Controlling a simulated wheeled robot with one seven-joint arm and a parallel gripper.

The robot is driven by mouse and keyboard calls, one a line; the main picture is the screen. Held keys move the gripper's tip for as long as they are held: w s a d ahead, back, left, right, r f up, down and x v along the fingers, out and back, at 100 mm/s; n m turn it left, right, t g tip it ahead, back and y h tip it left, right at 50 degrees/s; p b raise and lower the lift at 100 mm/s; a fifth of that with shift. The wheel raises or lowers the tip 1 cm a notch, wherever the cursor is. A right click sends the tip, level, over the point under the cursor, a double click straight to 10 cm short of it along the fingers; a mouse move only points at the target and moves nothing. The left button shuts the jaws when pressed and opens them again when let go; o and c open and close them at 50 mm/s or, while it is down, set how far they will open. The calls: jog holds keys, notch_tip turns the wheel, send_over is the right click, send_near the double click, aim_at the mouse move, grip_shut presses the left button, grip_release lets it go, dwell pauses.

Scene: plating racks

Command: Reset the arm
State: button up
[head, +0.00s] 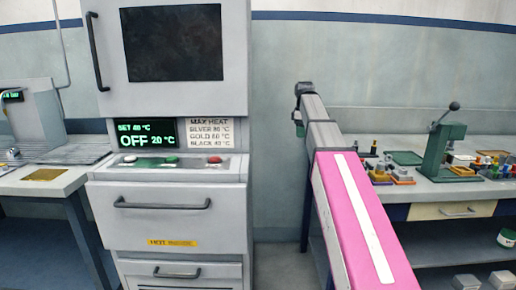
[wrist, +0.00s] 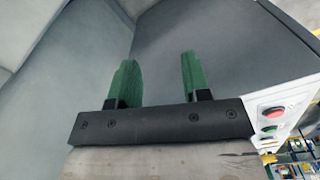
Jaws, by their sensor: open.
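My arm is pink and grey and reaches forward in the head view, to the right of the grey cabinet (head: 173,205). My gripper (head: 299,126) is at its far end, small and partly hidden by the arm. In the wrist view my gripper (wrist: 160,82) has two green fingers standing apart, with nothing between them. Beyond the fingers is a plain grey surface.
The cabinet has a display reading OFF 20 °C (head: 147,134), buttons (head: 171,160) and drawers with handles. The right bench (head: 458,190) bears a green lever press (head: 442,145) and several small parts. A left table (head: 40,184) holds a gold plate (head: 45,175).

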jog(key=s+f+m, duration=0.3)
jog(key=s+f, duration=0.2)
jog(key=f, duration=0.7)
jog(key=s+f+m, duration=0.3)
jog(key=s+f, duration=0.1)
jog(key=f, duration=0.8)
jog(key=s+f+m, duration=0.7)
jog(key=s+f, duration=1)
jog(key=f, duration=0.1)
jog(key=shift+s+f+m, duration=0.2)
jog(key=shift+f+m, duration=0.1)
jog(key=shift+f, duration=0.1)
